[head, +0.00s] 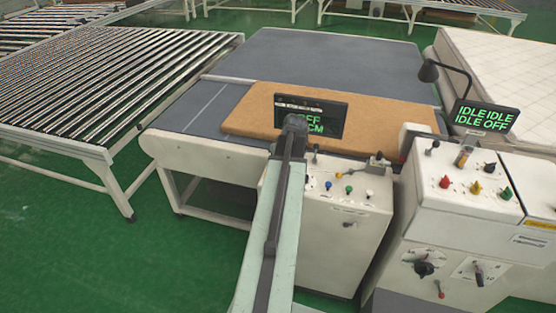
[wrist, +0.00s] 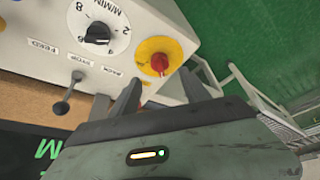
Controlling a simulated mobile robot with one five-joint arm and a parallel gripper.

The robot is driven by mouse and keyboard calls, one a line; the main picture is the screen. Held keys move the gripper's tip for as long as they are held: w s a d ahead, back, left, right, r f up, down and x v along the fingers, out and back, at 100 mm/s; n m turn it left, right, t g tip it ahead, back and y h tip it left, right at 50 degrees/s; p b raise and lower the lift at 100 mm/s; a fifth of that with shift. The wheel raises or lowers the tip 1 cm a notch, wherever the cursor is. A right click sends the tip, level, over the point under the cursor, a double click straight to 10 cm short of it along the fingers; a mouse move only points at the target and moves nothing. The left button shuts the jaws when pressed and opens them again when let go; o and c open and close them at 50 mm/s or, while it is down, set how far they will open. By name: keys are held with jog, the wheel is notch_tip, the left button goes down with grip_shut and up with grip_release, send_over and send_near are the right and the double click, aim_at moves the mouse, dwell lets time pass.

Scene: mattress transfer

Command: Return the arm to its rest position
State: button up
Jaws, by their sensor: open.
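My arm (head: 271,240) reaches forward from the bottom of the head view to the white control cabinet (head: 335,225). My gripper is hidden at the arm's far end there. In the wrist view my gripper (wrist: 160,92) is open, its two dark fingers apart with nothing held between them. A red knob on a yellow round plate (wrist: 158,63) lies just beyond the fingertips. I cannot tell whether a finger touches it. A black dial (wrist: 98,33) and a black lever (wrist: 61,107) are to its left.
A dark display (head: 333,106) stands behind my arm, partly covered. A brown slab (head: 245,123) lies on the grey conveyor bed (head: 330,60). A roller conveyor (head: 110,80) is at left. A second cabinet (head: 455,215) with an IDLE/OFF screen (head: 486,117) is at right. Green floor (head: 60,260) is open at lower left.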

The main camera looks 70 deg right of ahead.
jog(key=shift+r, duration=0.15)
dwell(0.3)
jog(key=w+a+n, duration=0.2)
jog(key=w+a, duration=0.2)
jog(key=w, duration=0.4)
jog(key=w+a+f+n+y+b, duration=0.1)
jog(key=w+a, duration=0.4)
jog(key=w, duration=0.3)
jog(key=w+a+n, duration=0.2)
jog(key=w+a, duration=0.2)
jog(key=w, duration=0.4)
jog(key=w+a+f+n+y+b, duration=0.1)
jog(key=w+a+n, duration=0.1)
jog(key=w+a, duration=0.55)
jog(key=w+a+n+y, duration=0.1)
jog(key=w+a, duration=0.4)
jog(key=a, duration=0.6)
jog(key=w+a+f+n+g+b, duration=0.1)
jog(key=w+a+n, duration=0.1)
jog(key=a, duration=1.1)
jog(key=w+a+f+n, duration=0.1)
jog(key=w+a+n, duration=0.1)
jog(key=a, duration=1.1)
jog(key=s+a+m+g, duration=0.2)
jog(key=s+a+m, duration=0.1)
jog(key=s+a, duration=0.3)
jog(key=shift+s+a+f+m, duration=0.3)
jog(key=shift+a+f+m, duration=0.1)
jog(key=shift+a, duration=0.35)
